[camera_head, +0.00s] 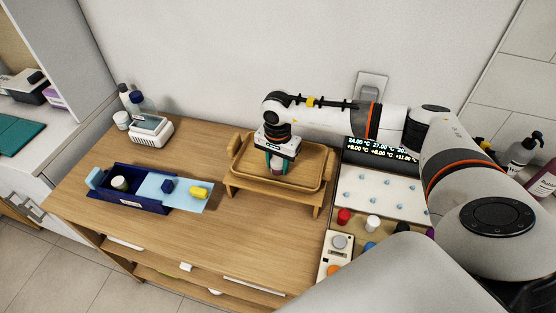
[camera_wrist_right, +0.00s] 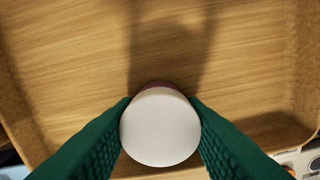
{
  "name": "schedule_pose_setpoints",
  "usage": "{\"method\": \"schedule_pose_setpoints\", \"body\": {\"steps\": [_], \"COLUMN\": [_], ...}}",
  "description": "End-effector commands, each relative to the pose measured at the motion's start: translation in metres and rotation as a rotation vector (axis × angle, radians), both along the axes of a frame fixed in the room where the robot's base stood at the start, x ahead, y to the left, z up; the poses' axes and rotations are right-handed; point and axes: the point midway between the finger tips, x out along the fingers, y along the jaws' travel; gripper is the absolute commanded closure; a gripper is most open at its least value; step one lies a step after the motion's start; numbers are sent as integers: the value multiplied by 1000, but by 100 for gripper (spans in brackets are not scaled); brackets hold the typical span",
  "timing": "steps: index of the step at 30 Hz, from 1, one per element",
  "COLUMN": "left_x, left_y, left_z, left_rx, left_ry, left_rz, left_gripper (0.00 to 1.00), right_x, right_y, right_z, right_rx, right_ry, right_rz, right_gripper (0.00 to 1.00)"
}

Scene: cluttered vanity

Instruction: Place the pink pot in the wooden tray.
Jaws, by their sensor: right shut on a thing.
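The pink pot shows in the right wrist view as a round white top (camera_wrist_right: 160,128) with a sliver of dark pink body behind it. My right gripper (camera_head: 277,164) is shut on it, with a green finger pad on each side. In the head view the pot (camera_head: 277,169) shows small and pinkish between the fingers. It is inside the outline of the wooden tray (camera_head: 242,179), toward its middle. I cannot tell whether the pot's base touches the tray floor. My left gripper is not in view.
A white device (camera_head: 151,131) and bottles stand at the back left. A panel with colored knobs (camera_head: 372,223) is right of the tray. The front tabletop is clear.

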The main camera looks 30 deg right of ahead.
Motion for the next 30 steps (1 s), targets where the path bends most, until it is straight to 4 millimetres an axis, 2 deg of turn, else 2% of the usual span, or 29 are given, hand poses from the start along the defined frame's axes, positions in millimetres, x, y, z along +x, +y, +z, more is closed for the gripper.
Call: {"method": "schedule_pose_setpoints", "body": {"steps": [11, 12, 15, 25, 28, 30], "left_x": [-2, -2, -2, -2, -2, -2], "left_y": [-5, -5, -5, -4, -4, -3], "left_z": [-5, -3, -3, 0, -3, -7], "left_rx": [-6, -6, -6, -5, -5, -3], "left_ry": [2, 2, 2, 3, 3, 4], "left_rz": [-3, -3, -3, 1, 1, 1], "left_gripper": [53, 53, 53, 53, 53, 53], "right_x": [0, 0, 0, 0, 1, 2], "right_y": [0, 0, 0, 0, 0, 0], "right_z": [-7, -5, -5, -2, 4, 15], "right_rx": [0, 0, 0, 0, 0, 0], "right_ry": [-1, -1, -1, -1, -4, -8], "right_rz": [0, 0, 0, 0, 0, 1], "right_gripper": [85, 58, 42, 41, 41, 41]}}
